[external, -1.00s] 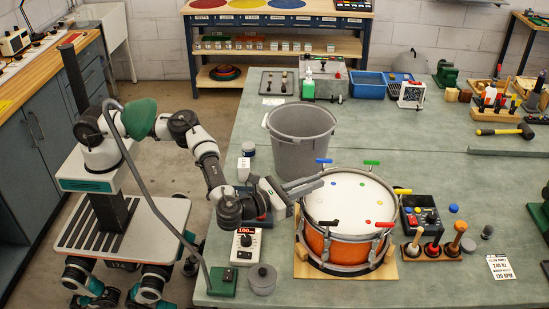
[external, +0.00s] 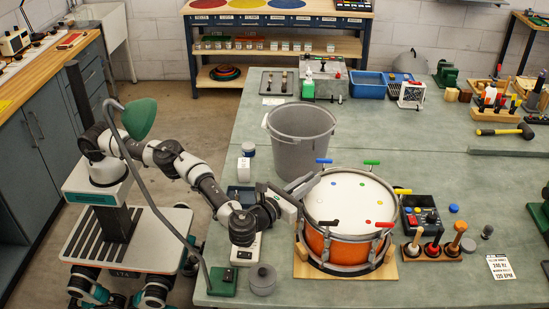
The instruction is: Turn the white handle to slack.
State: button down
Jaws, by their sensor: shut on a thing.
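The drum (external: 348,205) has an orange shell and a white head and stands on a wooden base. Coloured handles sit around its rim: blue (external: 323,161), green (external: 371,162), yellow (external: 402,191), red (external: 384,224) and black (external: 328,223). My gripper (external: 306,187) is at the left of the rim, between the blue and black handles, with its fingers slanting up to the right. It is shut there on the white handle, which I cannot make out behind the fingers.
A grey bin (external: 300,140) stands close behind my gripper. A green gooseneck lamp (external: 139,118) has its neck passing in front of my arm. A grey lidded pot (external: 262,279) and a white dial box (external: 247,250), partly hidden by my arm, stand at the front.

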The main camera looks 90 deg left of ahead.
jog(key=c, duration=1.8)
grip_release()
jog(key=shift+c, duration=0.2)
jog(key=v, duration=0.7)
jog(key=shift+s, duration=0.2)
